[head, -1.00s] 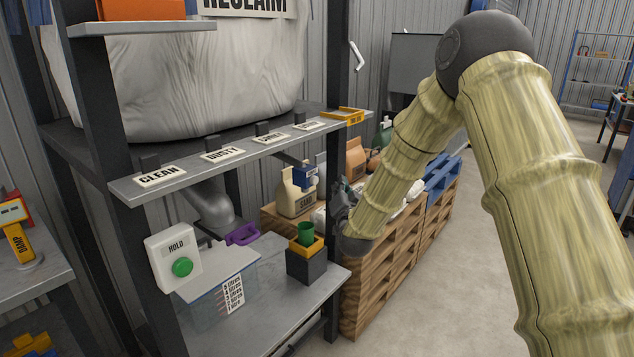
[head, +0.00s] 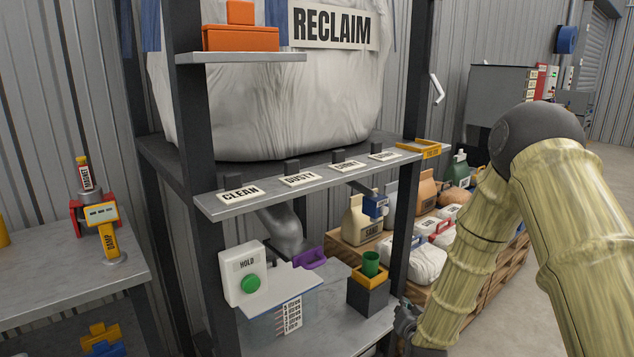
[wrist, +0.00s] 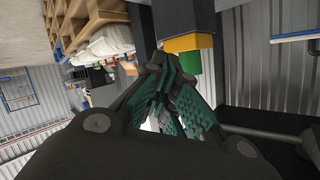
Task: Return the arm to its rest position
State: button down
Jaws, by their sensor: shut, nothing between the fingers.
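My arm (head: 560,200) comes in from the right in the head view and bends down towards the lower shelf. My gripper (head: 404,318) shows at the right end of that shelf, partly cut off by the post and my arm. In the wrist view my gripper (wrist: 170,95) has its dark green ribbed fingers together, with nothing between them. The cup also shows beyond the fingers in the wrist view (wrist: 191,62).
A rack carries a large RECLAIM bag (head: 260,110) and a labelled ledge (head: 310,179). A HOLD box with a green button (head: 250,284) and a clear bin (head: 270,325) are below. Pallets (head: 490,285) with bags stand behind my arm. Floor on the right is clear.

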jog(key=s+a+f+n+g+y, duration=0.15)
jog(key=s+f+g, duration=0.25)
jog(key=s+f, duration=0.85)
jog(key=s+a+f+n+g+h, duration=0.15)
jog(key=s+f+g, duration=0.25)
jog(key=s+f, duration=0.8)
jog(key=s+f+n+g, duration=0.2)
jog(key=s+g, duration=0.4)
jog(key=s, duration=2)
notch_tip(320, 180, up, 15)
jog(key=p, duration=1.4)
jog(key=shift+s+d+y, duration=0.15)
jog(key=shift+d+y, duration=0.2)
jog(key=shift+y, duration=0.05)
jog(key=shift+s+d, duration=0.1)
